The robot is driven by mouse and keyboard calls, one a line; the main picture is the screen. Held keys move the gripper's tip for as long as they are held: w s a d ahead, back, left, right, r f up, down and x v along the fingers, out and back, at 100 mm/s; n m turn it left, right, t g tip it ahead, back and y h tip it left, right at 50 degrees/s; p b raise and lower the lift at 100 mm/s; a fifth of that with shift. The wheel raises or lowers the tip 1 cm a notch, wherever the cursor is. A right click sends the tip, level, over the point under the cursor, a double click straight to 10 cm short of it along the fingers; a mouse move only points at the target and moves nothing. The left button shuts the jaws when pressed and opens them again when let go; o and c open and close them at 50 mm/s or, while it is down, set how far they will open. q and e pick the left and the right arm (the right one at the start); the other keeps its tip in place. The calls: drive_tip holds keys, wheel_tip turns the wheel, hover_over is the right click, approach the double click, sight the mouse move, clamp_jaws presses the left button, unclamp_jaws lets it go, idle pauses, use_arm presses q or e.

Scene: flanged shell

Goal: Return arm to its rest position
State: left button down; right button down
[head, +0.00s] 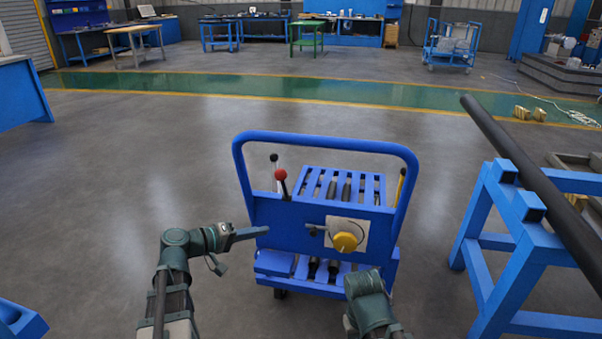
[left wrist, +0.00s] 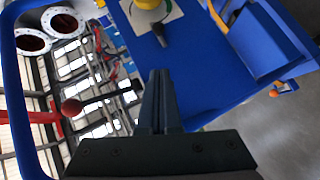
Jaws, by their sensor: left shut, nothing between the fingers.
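My left gripper (head: 264,231) reaches in from the left in the head view, its narrow fingers in front of the left part of the blue cart (head: 285,214). In the left wrist view the left fingers (left wrist: 160,76) are together with nothing between them, and the blue panel lies behind them. I cannot tell if the fingertips touch the cart. My right arm (head: 368,301) rises at the cart's lower right front; its fingers cannot be made out.
The cart carries a yellow round knob (head: 345,242), a red-ball lever (head: 281,175) and dark tools in slots. A blue stand (head: 505,235) with a long dark bar (head: 530,175) is close on the right.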

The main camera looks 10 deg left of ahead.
use_arm(q)
drive_tip(key=s+d+f+m+g+y, duration=0.2)
drive_tip(key=s+d+f+m+g, duration=0.15)
drive_tip(key=d+f, duration=0.35)
drive_tip(key=s+d+f+m+g+y, duration=0.1)
drive_tip(key=s+d+f+m+g, duration=0.1)
drive_tip(key=s+d+f+g, duration=0.45)
drive_tip(key=s+d+f+m+y, duration=0.2)
drive_tip(key=s+d+m+y, duration=0.2)
drive_tip(key=s+y, duration=0.4)
wheel_tip(320, 180, up, 34)
drive_tip(key=p, duration=3.4)
drive_tip(key=shift+s+g+y, duration=0.3)
drive_tip(key=shift+d, duration=0.1)
